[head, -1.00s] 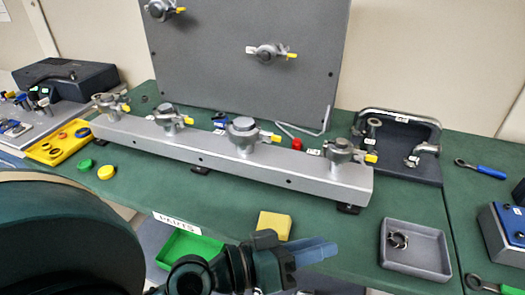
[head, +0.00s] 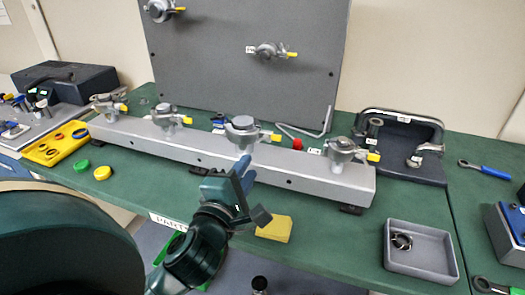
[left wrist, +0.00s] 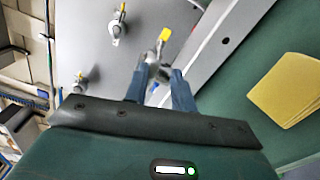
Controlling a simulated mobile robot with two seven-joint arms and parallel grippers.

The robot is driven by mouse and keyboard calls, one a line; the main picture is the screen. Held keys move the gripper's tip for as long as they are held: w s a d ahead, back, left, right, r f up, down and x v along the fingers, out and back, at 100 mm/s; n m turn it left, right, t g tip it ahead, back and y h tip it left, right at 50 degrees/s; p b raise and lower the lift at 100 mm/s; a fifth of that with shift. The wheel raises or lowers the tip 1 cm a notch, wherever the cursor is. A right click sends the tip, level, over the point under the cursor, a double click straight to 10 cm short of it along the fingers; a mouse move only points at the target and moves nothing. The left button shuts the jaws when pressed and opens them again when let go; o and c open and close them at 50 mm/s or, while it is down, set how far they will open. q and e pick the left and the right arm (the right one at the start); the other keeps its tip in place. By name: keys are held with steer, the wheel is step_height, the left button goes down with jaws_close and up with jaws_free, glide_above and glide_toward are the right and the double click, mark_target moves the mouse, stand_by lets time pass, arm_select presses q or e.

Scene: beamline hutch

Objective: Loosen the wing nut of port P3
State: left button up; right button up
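The grey manifold bar (head: 215,155) carries several clamped ports, each with a yellow wing nut. Their small labels are unreadable, so I cannot confirm which is P3. My left gripper (head: 246,169) is just in front of the bar, below the third port from the left (head: 243,130). That port's yellow wing nut (head: 276,137) points right. In the left wrist view, a yellow wing nut (left wrist: 165,34) and its clamp lie just beyond the left gripper's fingertips (left wrist: 160,73). The fingers are apart with nothing visibly held. My right gripper is not in view.
A grey tray (head: 421,270) holding a metal ring is at right. An upright grey panel (head: 240,65) with more clamps stands behind the bar. Green table (head: 335,232) is clear between block and tray.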

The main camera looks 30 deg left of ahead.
mark_target(264, 142)
arm_select(q)
steer(key=x, duration=1)
steer(key=shift+d+b, duration=0.1)
steer(key=shift+b, duration=0.25)
jaws_close()
